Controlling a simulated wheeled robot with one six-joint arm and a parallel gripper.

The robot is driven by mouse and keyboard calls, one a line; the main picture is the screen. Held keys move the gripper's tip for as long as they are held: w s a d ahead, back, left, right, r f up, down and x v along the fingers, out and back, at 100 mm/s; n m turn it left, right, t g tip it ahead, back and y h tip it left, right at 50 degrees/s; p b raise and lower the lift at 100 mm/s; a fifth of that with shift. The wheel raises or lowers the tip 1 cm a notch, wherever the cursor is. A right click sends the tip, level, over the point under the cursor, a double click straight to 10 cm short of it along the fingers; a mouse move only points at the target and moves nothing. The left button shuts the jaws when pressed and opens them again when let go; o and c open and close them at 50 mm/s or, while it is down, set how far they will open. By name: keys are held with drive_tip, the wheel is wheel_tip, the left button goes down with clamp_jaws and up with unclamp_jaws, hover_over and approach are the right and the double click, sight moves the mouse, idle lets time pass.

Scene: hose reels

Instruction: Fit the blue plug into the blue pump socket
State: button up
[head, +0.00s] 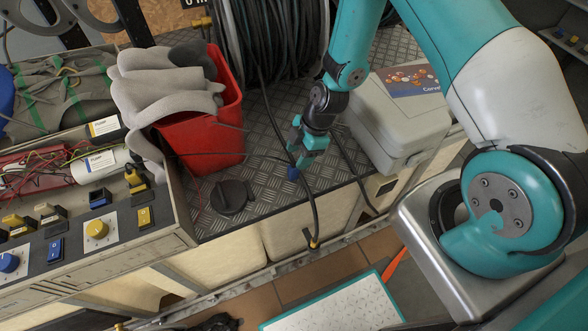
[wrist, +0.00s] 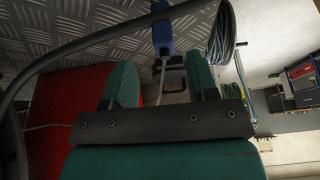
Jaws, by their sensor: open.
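My gripper (head: 304,152) hangs low over the checkered metal deck, fingers open. A blue plug (head: 293,173) shows just below the fingertips. In the wrist view the blue plug (wrist: 162,32) is ahead of the gap between the two green fingers of my gripper (wrist: 161,80), apart from both. A thin pale cable runs from it back between the fingers. On the control panel at the left, a dark block with a blue part (head: 100,198) looks like the blue pump socket, but its opening is too small to make out. A similar yellow block (head: 137,180) is beside it.
A dark round cap (head: 229,197) lies on the deck. A black hose (head: 312,205) passes close by. A grey case (head: 398,120) sits at the right, a hose reel (head: 262,45) behind.

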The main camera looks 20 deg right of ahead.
sight(293, 166)
drive_tip(key=x, duration=0.1)
drive_tip(key=p+x, duration=0.1)
drive_tip(key=x, duration=0.3)
drive_tip(key=shift+s, duration=0.25)
drive_tip(key=shift+r, duration=0.1)
clamp_jaws()
